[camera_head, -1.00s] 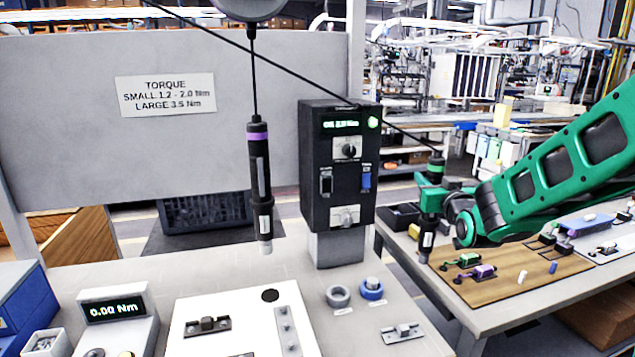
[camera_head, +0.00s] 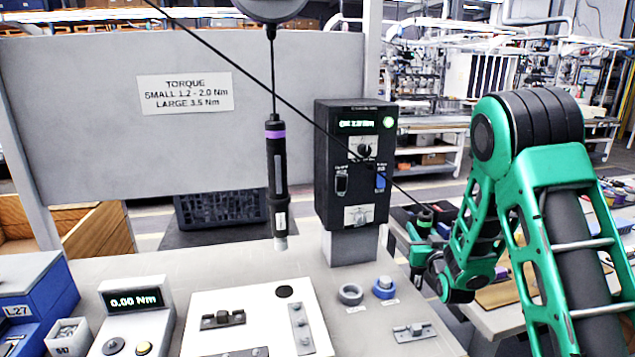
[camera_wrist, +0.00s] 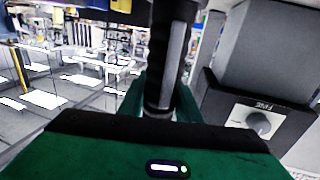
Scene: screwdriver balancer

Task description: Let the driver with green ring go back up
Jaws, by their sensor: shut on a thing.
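The driver with the green ring (camera_head: 425,216) is at the right of the control box, at the end of a cable that slants down from the upper left. Only its top shows clearly; the rest is hidden by my arm. My gripper (camera_head: 424,238) is shut on this driver. In the wrist view the dark driver body (camera_wrist: 168,50) stands between the green fingers of my gripper (camera_wrist: 158,98). Its ring cannot be made out there. The driver with the purple ring (camera_head: 277,180) hangs upright on its own cable at the left of the control box.
The black control box (camera_head: 325,170) stands close to the left of my gripper. The slanting cable (camera_head: 330,135) crosses in front of it. A grey and a blue socket ring (camera_head: 384,288) sit on the bench below. A torque meter (camera_head: 135,310) stands at the front left.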

